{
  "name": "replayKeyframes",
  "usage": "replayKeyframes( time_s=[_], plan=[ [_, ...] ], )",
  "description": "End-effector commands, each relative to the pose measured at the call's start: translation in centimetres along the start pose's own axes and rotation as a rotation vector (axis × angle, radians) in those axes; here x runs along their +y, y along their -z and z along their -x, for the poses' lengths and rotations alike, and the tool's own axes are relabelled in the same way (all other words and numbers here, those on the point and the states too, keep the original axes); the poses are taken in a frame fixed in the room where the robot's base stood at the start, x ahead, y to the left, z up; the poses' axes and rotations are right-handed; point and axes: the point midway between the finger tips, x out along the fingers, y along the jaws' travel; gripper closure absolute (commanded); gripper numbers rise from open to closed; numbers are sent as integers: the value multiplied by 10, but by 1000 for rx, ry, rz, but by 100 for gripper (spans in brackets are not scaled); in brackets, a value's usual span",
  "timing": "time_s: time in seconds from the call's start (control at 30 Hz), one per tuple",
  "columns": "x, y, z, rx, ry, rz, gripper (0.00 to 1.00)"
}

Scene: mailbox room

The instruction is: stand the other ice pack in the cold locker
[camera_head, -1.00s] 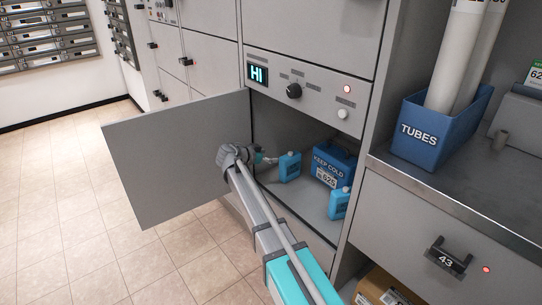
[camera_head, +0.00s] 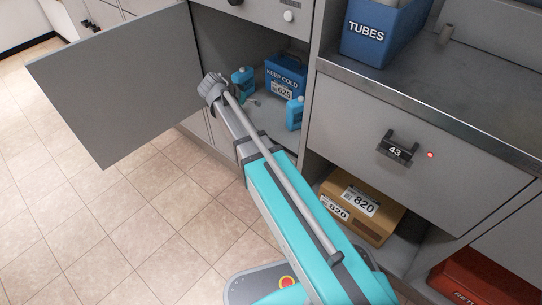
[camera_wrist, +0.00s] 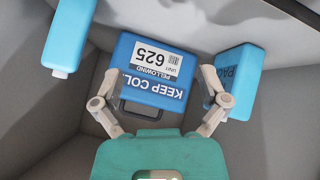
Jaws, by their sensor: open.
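The cold locker (camera_head: 222,48) stands open, its door swung out to the left. Inside, a blue box marked KEEP COLD (camera_head: 286,80) stands between two light-blue ice packs. The left ice pack (camera_head: 243,76) and the right ice pack (camera_head: 295,114) both look upright on the locker floor. The wrist view is upside down to the head view. There my open, empty gripper (camera_wrist: 158,84) faces the box (camera_wrist: 150,72). One finger overlaps the edge of the left pack (camera_wrist: 240,72); I cannot tell whether they touch. The right pack (camera_wrist: 66,38) is at upper left there, clear of the fingers.
The open locker door (camera_head: 115,80) borders my arm's left side. To the right are a counter with a TUBES bin (camera_head: 375,32), a drawer marked 43 (camera_head: 400,152), and a cardboard box marked 820 (camera_head: 362,203) on a low shelf. The tiled floor is clear at left.

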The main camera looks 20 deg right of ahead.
Motion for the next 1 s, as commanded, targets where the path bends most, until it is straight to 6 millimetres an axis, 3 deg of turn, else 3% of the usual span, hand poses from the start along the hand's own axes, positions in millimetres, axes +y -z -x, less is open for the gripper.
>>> replayKeyframes(
  time_s=[0.03,0.2,0.6,0.8,1.0],
  plan=[
    [19,-15,-4,-49,10,39,6],
    [58,-56,-11,-216,85,195,6],
    [131,-147,2,-495,404,533,6],
    [145,-169,13,-540,527,623,6],
    [147,-173,15,-549,558,646,6]
  ],
)
